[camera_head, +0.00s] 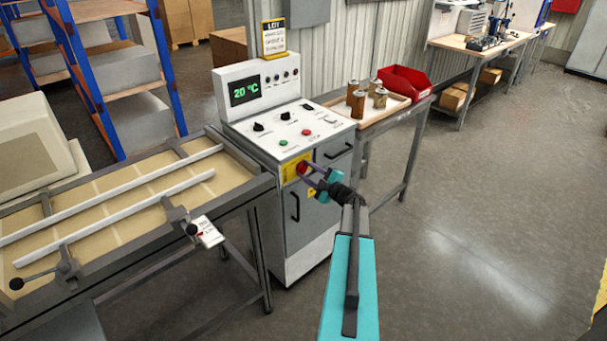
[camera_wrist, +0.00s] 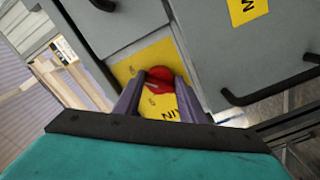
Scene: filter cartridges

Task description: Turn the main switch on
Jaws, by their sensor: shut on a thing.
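The main switch is a red rotary knob (camera_head: 302,168) on a yellow plate (camera_head: 290,173) on the front of the grey control cabinet (camera_head: 330,215). In the wrist view the red knob (camera_wrist: 160,76) sits between my fingertips, with the yellow plate (camera_wrist: 126,72) around it and part of its lettering showing. My gripper (camera_head: 308,172) reaches the cabinet front from the right and is shut on the knob. The fingers (camera_wrist: 160,92) hide the knob's sides. The cabinet's display (camera_head: 244,90) is lit and reads 20 °C.
Dark door handles (camera_head: 295,205) stick out near the switch. A bench (camera_head: 400,108) with brown cartridges (camera_head: 356,100) and a red bin (camera_head: 405,83) stands to the right. A frame table with white rails (camera_head: 120,205) stands left. The floor at right is clear.

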